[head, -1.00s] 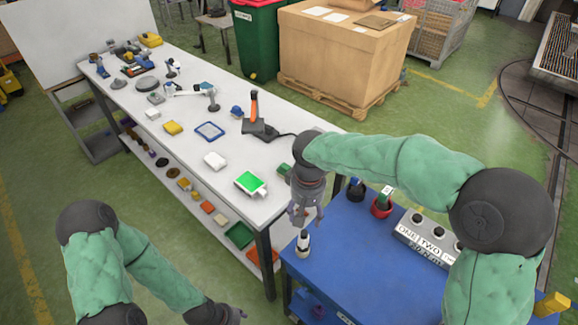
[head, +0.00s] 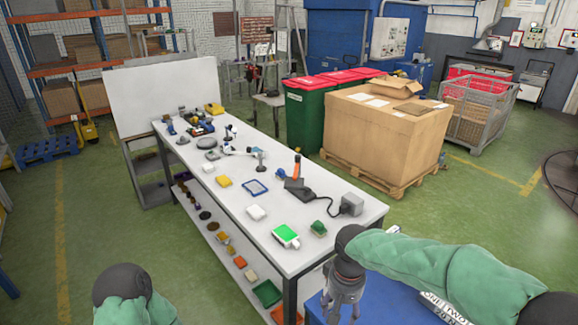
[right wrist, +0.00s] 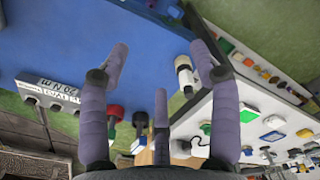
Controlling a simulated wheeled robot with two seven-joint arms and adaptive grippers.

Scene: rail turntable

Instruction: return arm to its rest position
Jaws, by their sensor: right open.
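My right arm (head: 440,268) comes in from the right of the head view, in a green sleeve. Its gripper (head: 345,300) hangs over the blue table (head: 318,308) at the bottom edge. In the right wrist view the gripper (right wrist: 160,68) has its fingers spread, with nothing between them. A small white and black piece (right wrist: 184,75) stands on the blue table beyond the fingers, apart from them. My left arm (head: 125,290) shows only as a dark joint and green sleeve at bottom left; its gripper is out of frame.
A long white table (head: 225,205) holds several tools and small parts. A large carton (head: 385,135) and green bins (head: 308,115) stand behind.

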